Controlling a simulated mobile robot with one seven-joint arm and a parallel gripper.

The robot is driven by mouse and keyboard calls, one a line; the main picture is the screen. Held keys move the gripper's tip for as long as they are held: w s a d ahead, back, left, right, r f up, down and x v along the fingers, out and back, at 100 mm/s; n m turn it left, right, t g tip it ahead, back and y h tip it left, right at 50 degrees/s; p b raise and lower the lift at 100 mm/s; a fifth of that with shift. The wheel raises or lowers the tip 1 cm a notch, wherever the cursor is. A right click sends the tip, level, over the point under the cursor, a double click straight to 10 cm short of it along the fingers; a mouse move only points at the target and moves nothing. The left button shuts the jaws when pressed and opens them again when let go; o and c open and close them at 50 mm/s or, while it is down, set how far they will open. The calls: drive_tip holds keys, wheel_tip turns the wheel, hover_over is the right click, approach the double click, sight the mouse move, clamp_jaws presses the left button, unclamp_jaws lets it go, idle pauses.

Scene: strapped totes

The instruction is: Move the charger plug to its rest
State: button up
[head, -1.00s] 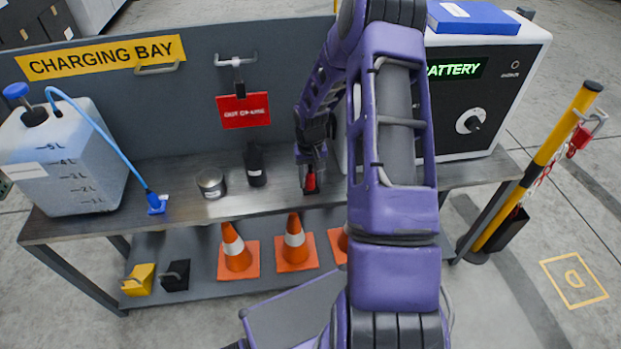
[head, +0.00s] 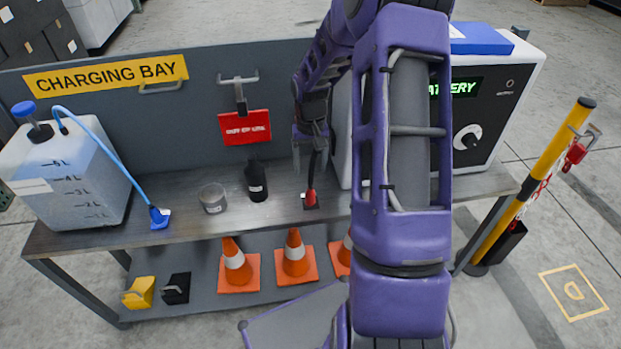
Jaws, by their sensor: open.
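The charger plug (head: 310,197) is the red piece standing on a small dark square pad (head: 313,207) on the bench top, right of the black bottle. A dark cable rises from it towards my gripper and passes partly behind it. My gripper (head: 310,154) is open, above the plug and apart from its red body. My arm's links hide part of the bench and the battery unit. How firmly the plug sits on the pad is too small to tell.
A grey tin (head: 213,199) and a black bottle (head: 256,182) stand left of the plug on the bench (head: 180,228). The white battery unit (head: 507,100) is on the right. A blue-capped jug (head: 70,180) stands far left. Orange cones (head: 295,254) are on the lower shelf.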

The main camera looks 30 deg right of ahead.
wheel_tip(320, 180, up, 5)
drive_tip(key=shift+r+p, duration=0.15)
drive_tip(key=shift+p, duration=0.15)
idle(0.4)
